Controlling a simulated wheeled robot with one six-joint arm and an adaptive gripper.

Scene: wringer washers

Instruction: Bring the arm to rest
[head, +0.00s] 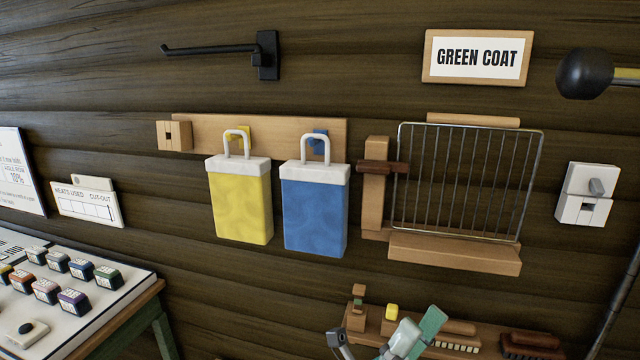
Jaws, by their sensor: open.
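My gripper (366,345) shows only in part at the bottom edge of the head view, in front of the low wooden shelf. Its jaws are open, and I see nothing held between them. A pale grey-green rounded part and a flat green piece show beside it; I cannot tell whether they are part of my arm. The rest of my arm is below the picture.
A wooden shelf (470,349) with brushes is low on the wall. Yellow (241,208) and blue (314,215) bags hang from a wooden rail. A wire rack (465,185), black hook (215,49) and switch (585,194) are on the wall.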

